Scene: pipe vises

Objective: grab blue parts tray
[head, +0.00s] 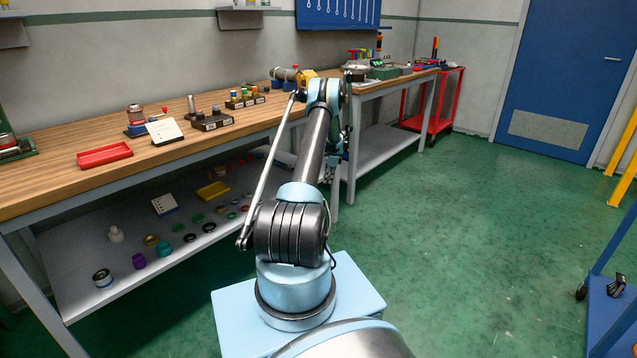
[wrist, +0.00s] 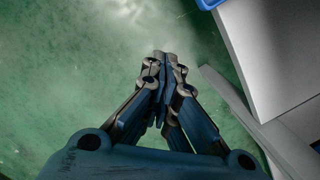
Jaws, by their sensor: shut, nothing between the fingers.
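A blue edge (wrist: 211,4) shows at the top of the wrist view, on a grey surface. It is mostly cut off by the frame, and I cannot tell for sure that it is the blue parts tray. I make out no blue tray in the head view, where my arm covers part of the benches. My gripper (wrist: 164,62) is shut and empty in the wrist view, above the green floor and left of the grey surface. The blue edge is ahead of the fingertips and to their right, apart from them.
The grey surface (wrist: 265,50) has a pale bar beside it. A wooden bench (head: 60,185) holds a red tray (head: 104,155) and several fittings. Its lower shelf (head: 85,285) holds a yellow tray (head: 213,191) and loose parts. A red cart (head: 440,110) stands behind.

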